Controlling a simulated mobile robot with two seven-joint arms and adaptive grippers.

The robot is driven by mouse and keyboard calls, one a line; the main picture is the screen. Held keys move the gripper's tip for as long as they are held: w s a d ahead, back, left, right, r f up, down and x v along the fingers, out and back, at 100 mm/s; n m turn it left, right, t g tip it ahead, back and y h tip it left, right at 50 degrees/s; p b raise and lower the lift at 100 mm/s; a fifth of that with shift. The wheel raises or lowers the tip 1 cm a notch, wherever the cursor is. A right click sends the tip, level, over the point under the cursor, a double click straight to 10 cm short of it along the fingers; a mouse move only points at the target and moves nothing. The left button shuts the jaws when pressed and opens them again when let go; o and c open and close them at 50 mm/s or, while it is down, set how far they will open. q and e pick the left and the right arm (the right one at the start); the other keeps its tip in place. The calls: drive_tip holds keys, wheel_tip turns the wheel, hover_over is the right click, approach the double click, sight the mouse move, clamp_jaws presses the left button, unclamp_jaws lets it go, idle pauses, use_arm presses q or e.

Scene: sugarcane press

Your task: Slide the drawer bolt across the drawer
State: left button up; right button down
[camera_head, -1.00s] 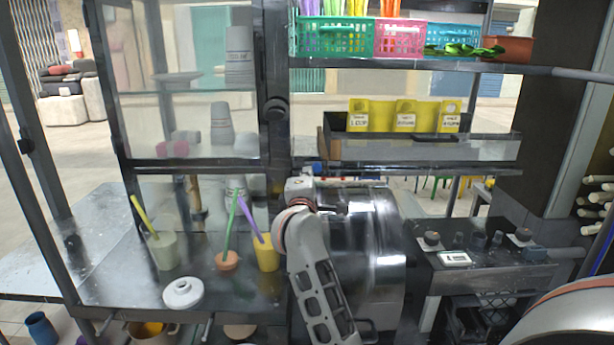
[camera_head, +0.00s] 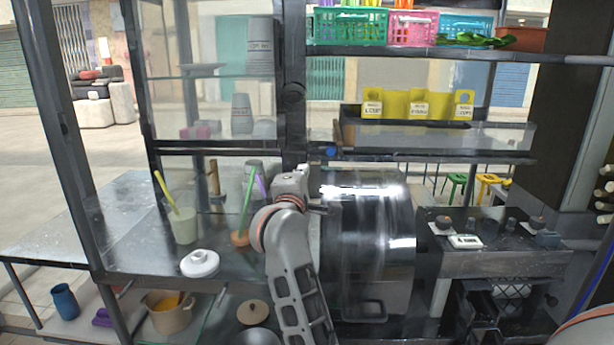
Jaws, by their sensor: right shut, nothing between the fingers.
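My right gripper (camera_head: 318,208) is small and dark at the end of the grey arm in the middle of the view. It is shut and empty, at the left edge of the shiny steel press housing (camera_head: 368,240). I cannot tell whether it touches the housing. A long steel tray-like front (camera_head: 440,137), possibly the drawer, runs below the yellow holders, above and right of the gripper. A small blue knob (camera_head: 330,152) sits near its left end. I cannot clearly make out the drawer bolt, and my arm hides part of this area. My left gripper is not in view.
Left of the arm, the counter (camera_head: 130,250) holds a pale green cup (camera_head: 184,225) and a white lidded dish (camera_head: 199,263). A glass cabinet (camera_head: 215,75) stands above it. A control panel (camera_head: 500,235) is at right. A dark post (camera_head: 293,140) rises behind the arm.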

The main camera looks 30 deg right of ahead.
drive_tip(key=shift+s+a, duration=0.4)
drive_tip(key=shift+s, duration=0.05)
